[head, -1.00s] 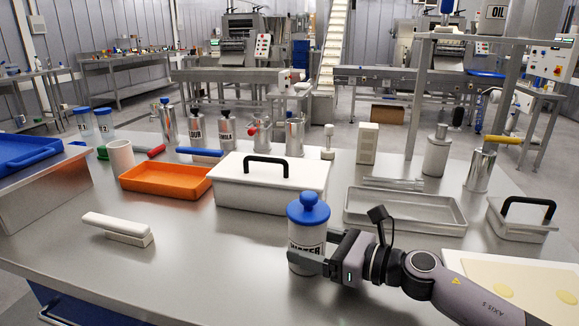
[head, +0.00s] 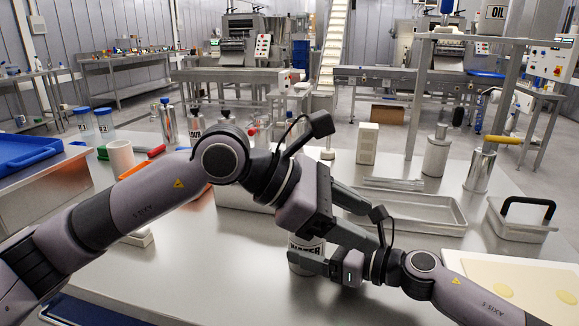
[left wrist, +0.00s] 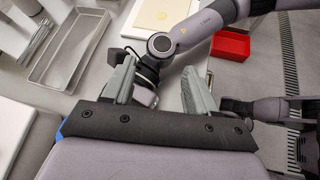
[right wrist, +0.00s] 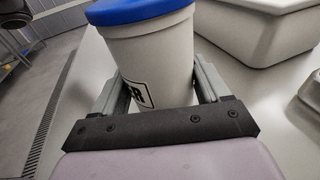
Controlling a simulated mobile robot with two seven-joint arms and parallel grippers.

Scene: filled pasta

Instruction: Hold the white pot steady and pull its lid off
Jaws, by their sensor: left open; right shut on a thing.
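The white pot (head: 303,265) with dark lettering stands on the steel table in the head view. In the right wrist view the pot (right wrist: 155,50) is upright between the fingers, with its blue lid (right wrist: 140,10) on top. My right gripper (right wrist: 160,85) is shut on the pot's body. My left gripper (head: 372,230) is open and empty, over the pot and the right wrist. It hides the lid in the head view. In the left wrist view its fingers (left wrist: 160,75) straddle part of my right arm's wrist, and a blue sliver (left wrist: 58,131) shows beside the palm.
A grey metal tray (head: 425,222) lies behind and right of the pot. The big white box (head: 235,197) is partly hidden by my left arm.

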